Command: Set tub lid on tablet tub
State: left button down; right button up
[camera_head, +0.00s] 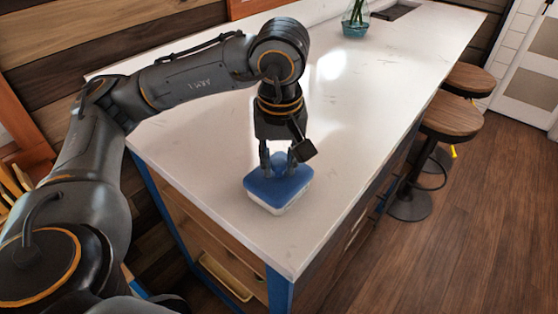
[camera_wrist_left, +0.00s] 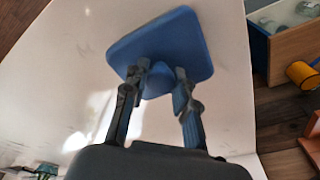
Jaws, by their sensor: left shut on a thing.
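The blue tub lid (camera_head: 276,186) is a square with rounded corners and a raised knob. It lies over the white tablet tub (camera_head: 282,207), near the front end of the counter. The lid looks about level and lined up with the tub; I cannot tell whether it is fully seated. My left gripper (camera_head: 279,163) points down and is shut on the lid's knob. In the left wrist view, the lid (camera_wrist_left: 185,40) spreads beyond the fingers of the left gripper (camera_wrist_left: 160,85) and hides the tub. My right gripper is not in view.
The pale counter (camera_head: 200,140) is clear around the tub. A glass vase (camera_head: 355,24) with stems stands at the far end, by a sink (camera_head: 395,10). Wooden stools (camera_head: 457,115) stand along the right side. An open drawer (camera_head: 225,278) is below the counter's front.

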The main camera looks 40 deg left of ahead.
aim_at(280, 171)
pick_arm(q)
jog(key=c, duration=1)
grip_release()
jog(key=r, duration=0.8)
jog(key=s+d+r, duration=0.1)
jog(key=r, duration=0.3)
jog(key=shift+f, duration=0.1)
